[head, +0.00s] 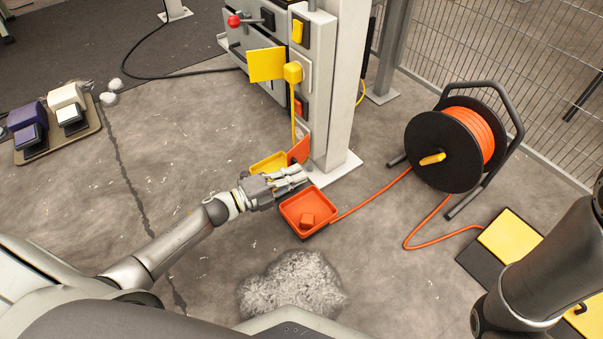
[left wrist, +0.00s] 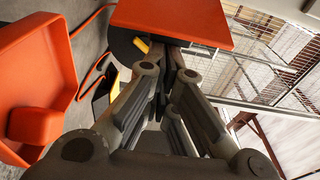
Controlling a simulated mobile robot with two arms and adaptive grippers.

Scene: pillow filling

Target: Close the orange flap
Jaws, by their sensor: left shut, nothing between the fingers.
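The orange flap (head: 299,150) is a small flat panel low on the machine's front, beside the foot of the white post. It stands out from the machine at an angle. In the left wrist view its broad face (left wrist: 172,20) fills the top middle, just beyond my fingertips. My left gripper (head: 303,175) is shut and empty, a little below the flap and above the orange tray. It also shows in the left wrist view (left wrist: 172,62), fingers together. I cannot tell whether the fingertips touch the flap. My right gripper is out of view.
An orange tray (head: 294,218) with an orange block (head: 308,220) sits below my left gripper. A yellow tray (head: 262,165) lies behind it. A yellow flap (head: 266,65) juts from the machine above. A cable reel (head: 430,138) stands right; white fluff (head: 292,285) lies in front.

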